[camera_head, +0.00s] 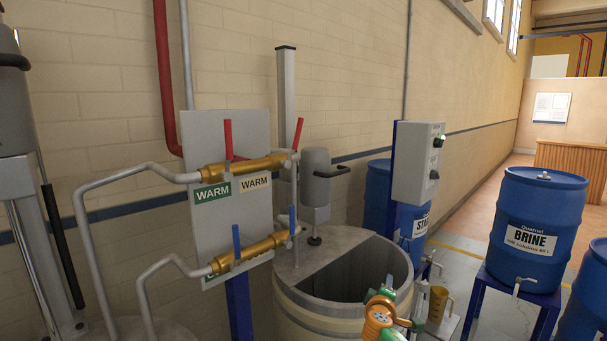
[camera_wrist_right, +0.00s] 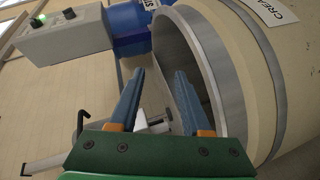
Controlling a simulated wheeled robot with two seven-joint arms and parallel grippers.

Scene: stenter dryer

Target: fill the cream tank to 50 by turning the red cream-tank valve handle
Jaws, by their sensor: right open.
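Two red valve handles stand up on the upper brass pipe (camera_head: 242,171) in the head view. The left red handle (camera_head: 228,138) is above a green WARM label (camera_head: 212,193); the right red handle (camera_head: 297,134) is nearer a cream WARM label (camera_head: 257,182). The cream tank (camera_head: 318,326) is the open cream-coloured drum below; its partial CREA label (camera_wrist_right: 271,10) shows in the right wrist view. My right gripper (camera_wrist_right: 160,78) is open and empty, its fingers before the tank's opening. In the head view it (camera_head: 388,284) is low, below and right of both red handles. No fill reading is legible.
A lower brass pipe (camera_head: 247,252) carries blue handles (camera_head: 237,241). A grey motor (camera_head: 316,180) stands over the tank. A grey control box (camera_head: 418,163) is on a blue post to the right. Blue drums, including BRINE (camera_head: 537,215), and a yellow jug (camera_head: 438,303) are farther right.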

